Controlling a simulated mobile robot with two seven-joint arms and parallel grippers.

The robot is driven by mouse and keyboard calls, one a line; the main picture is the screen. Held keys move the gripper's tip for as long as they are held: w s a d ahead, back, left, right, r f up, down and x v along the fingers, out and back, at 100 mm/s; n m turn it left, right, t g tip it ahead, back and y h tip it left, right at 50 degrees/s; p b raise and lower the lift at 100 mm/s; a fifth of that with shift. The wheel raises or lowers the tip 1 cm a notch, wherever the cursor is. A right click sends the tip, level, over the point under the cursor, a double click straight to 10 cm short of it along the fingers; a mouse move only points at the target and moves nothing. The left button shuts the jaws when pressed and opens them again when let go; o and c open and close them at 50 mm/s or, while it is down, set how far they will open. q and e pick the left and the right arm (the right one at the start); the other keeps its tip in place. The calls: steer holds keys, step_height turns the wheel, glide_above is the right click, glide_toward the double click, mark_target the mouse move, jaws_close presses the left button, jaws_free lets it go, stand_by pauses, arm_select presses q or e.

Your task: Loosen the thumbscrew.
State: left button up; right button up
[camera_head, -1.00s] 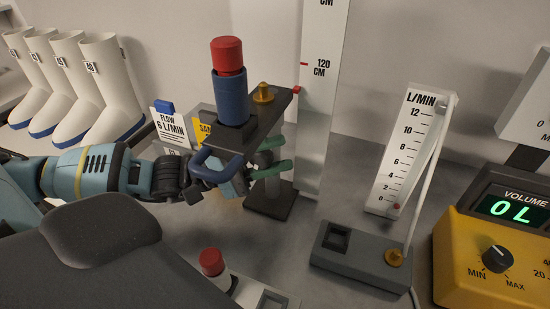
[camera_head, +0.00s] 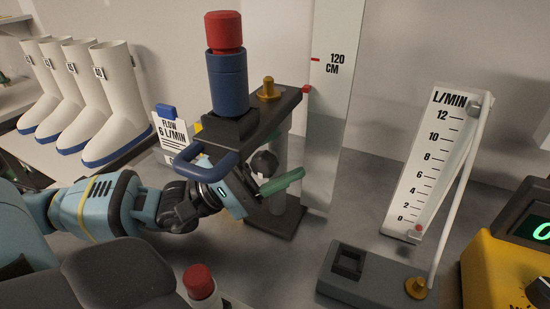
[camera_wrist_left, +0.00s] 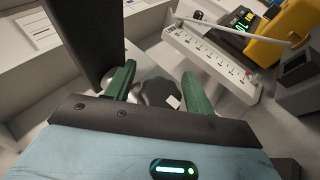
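A dark round knob (camera_head: 265,163), which looks like the thumbscrew, sits on the post (camera_head: 280,205) under the carriage (camera_head: 285,104). It also shows in the left wrist view (camera_wrist_left: 155,92), with a small white patch beside its centre. My left gripper (camera_head: 275,160) has green fingers held apart, one on either side of the knob. The near finger is plain in the head view; the other is mostly hidden by the carriage. I cannot tell whether the fingers touch the knob. My right gripper is out of view.
The carriage bears a blue cylinder with a red cap (camera_head: 227,75), a brass peg (camera_head: 268,88) and a blue handle (camera_head: 205,167) close to my gripper. A height scale (camera_head: 330,100) stands behind, an L/MIN scale (camera_head: 430,160) right. A red-capped object (camera_head: 199,282) stands in front.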

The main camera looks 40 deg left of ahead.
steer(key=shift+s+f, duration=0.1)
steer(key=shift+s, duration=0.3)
